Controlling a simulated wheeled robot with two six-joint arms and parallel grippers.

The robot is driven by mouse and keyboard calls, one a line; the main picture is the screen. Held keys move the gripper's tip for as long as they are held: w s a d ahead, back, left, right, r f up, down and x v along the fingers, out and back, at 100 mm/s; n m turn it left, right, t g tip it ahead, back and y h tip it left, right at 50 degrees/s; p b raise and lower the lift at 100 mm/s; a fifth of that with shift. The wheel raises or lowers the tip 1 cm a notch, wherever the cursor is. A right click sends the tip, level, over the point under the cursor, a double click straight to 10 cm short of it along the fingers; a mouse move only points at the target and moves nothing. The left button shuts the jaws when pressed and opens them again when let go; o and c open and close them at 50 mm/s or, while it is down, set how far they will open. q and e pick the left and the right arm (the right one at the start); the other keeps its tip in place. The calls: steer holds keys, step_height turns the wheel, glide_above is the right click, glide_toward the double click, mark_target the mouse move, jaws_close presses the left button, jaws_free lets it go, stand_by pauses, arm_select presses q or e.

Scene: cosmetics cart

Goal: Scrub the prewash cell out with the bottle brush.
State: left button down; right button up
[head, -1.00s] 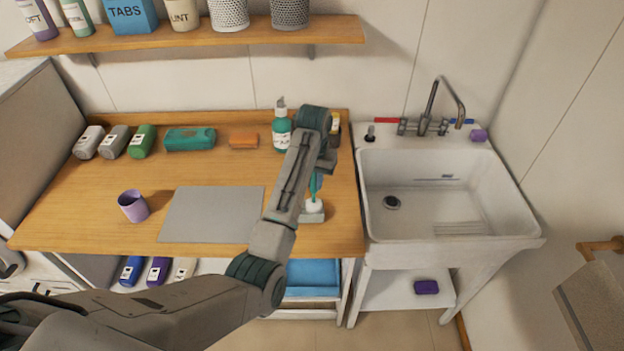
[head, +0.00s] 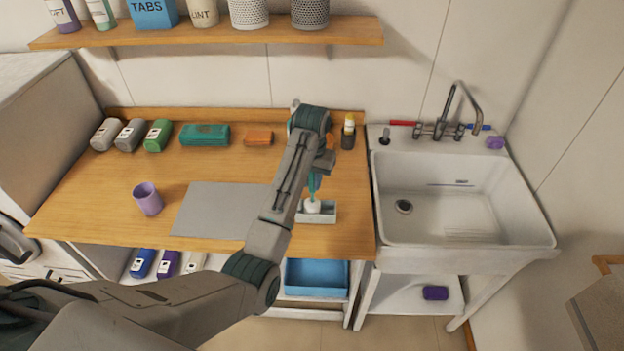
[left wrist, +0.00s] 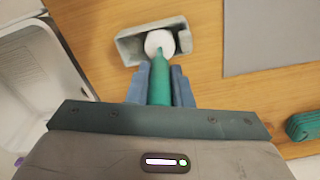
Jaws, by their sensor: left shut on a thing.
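My left gripper (head: 314,176) is shut on the teal handle (head: 313,188) of the bottle brush. The handle also shows between the fingers (left wrist: 160,85) in the left wrist view. The brush's white round head (head: 312,207) points down at a small pale grey tray (head: 329,212) on the counter. In the left wrist view the head (left wrist: 159,42) overlaps the tray (left wrist: 130,47). I cannot tell whether it touches the tray. I cannot make out the prewash cell. My right gripper is not in view.
A grey mat (head: 215,210) and purple cup (head: 148,199) are on the wooden counter. Several bottles, a teal case (head: 205,135) and an orange block (head: 258,138) stand behind. A white sink (head: 450,210) is at right, a blue bin (head: 316,274) below.

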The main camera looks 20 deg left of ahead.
arm_select(q)
steer(key=shift+w+d, duration=0.6)
steer(key=shift+d, duration=1.5)
steer(key=shift+s+a, duration=0.2)
steer(key=shift+a, duration=0.6)
steer(key=shift+s+a, duration=0.25)
steer(key=shift+a, duration=0.5)
steer(key=shift+s+a, duration=0.2)
steer(key=shift+a, duration=0.6)
steer(key=d, duration=0.2)
steer(key=w+d, duration=0.1)
steer(key=d, duration=0.1)
steer(key=shift+w+d, duration=0.15)
steer(key=shift+d, duration=0.25)
steer(key=shift+a, duration=0.25)
